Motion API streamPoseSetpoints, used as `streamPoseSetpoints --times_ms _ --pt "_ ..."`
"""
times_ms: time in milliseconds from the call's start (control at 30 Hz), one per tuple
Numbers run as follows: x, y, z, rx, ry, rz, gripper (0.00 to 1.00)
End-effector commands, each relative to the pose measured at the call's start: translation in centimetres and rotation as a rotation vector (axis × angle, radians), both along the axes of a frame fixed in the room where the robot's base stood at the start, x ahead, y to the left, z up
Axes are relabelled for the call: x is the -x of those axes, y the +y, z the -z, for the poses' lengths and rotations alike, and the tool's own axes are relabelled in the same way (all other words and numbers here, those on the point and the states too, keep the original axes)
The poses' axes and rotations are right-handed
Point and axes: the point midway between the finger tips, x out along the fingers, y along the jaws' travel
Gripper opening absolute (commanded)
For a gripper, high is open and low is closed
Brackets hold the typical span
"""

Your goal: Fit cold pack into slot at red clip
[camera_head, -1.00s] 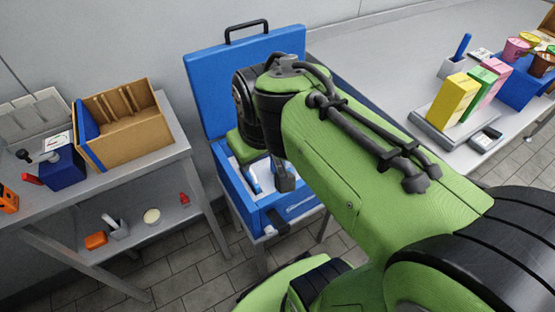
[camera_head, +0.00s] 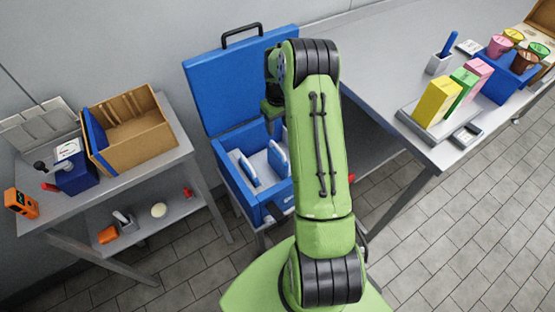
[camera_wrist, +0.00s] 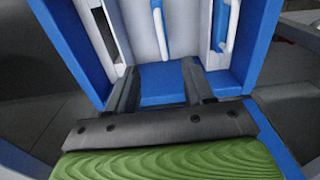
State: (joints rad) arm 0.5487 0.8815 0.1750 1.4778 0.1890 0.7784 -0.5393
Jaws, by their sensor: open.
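The blue cool box (camera_head: 240,190) stands open in the middle of the head view, its lid raised behind it. Two blue-and-white cold packs stand upright in its white interior, one at left (camera_head: 247,168) and one at right (camera_head: 278,158). In the wrist view a blue pack edge (camera_wrist: 160,28) shows in the middle and another (camera_wrist: 222,28) at right, both beyond my fingertips. My gripper (camera_wrist: 160,82) is open, with nothing between its fingers, over the box's near part. In the head view my arm hides the fingers and the box's right side. I cannot make out a red clip in the box.
A shelf table with a brown divided box (camera_head: 130,135) and a blue device (camera_head: 76,172) stands left. The raised lid (camera_head: 225,85) borders the box's back.

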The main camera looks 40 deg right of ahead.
Motion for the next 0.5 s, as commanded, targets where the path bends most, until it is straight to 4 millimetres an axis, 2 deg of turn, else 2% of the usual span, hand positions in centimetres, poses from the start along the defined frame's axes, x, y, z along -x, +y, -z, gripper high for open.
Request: streamPoseSetpoints --times_ms 33,100,300,500 --pt "0.1 0.1 1.6 -0.003 0.005 0.0 0.52" --pt "0.2 0.1 3.6 -0.003 0.007 0.0 0.52" --pt "0.2 0.1 8.3 -0.003 0.005 0.001 0.52" --pt "0.1 0.1 10.2 -0.001 0.003 0.001 0.52"
